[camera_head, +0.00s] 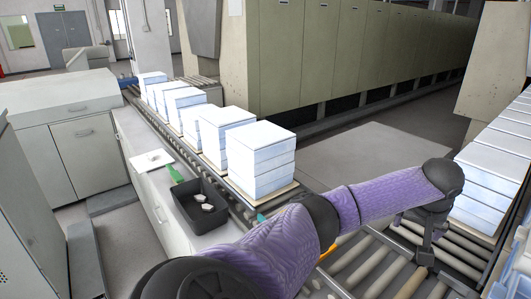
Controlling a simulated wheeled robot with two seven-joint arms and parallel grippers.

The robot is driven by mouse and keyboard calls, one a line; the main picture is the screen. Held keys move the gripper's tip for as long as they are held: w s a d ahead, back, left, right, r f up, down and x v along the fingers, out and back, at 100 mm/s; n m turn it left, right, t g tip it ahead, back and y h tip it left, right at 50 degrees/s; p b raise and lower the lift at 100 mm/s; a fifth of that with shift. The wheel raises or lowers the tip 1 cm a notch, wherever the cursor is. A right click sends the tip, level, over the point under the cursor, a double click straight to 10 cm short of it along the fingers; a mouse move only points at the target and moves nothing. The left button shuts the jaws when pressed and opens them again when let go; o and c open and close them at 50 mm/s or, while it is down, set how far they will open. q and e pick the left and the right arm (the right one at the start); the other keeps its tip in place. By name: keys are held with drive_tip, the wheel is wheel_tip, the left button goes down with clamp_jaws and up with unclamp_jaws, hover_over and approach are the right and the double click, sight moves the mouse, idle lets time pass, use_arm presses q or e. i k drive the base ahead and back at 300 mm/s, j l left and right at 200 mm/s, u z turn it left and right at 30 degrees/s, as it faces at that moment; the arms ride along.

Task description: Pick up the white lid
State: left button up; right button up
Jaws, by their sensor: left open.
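My left arm, in a purple sleeve, reaches across the front from the lower left. My left gripper (425,257) is black, points down over the rollers, and is open. It is just left of the white pieces and apart from them, with nothing seen in it. A thin white square (152,160) also lies on the counter at the left. I cannot tell which piece is the task's white lid. My right gripper is out of view.
Stacks of white boxes (262,160) stand on boards along the left conveyor. A black tray (201,206) with small white pieces and a green-handled tool (174,173) are on the counter (137,130). A roller conveyor (385,270) runs below my gripper. Beige furnace panels (345,50) stand behind.

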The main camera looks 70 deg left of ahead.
sight(148, 162)
drive_tip(key=u, duration=3.2)
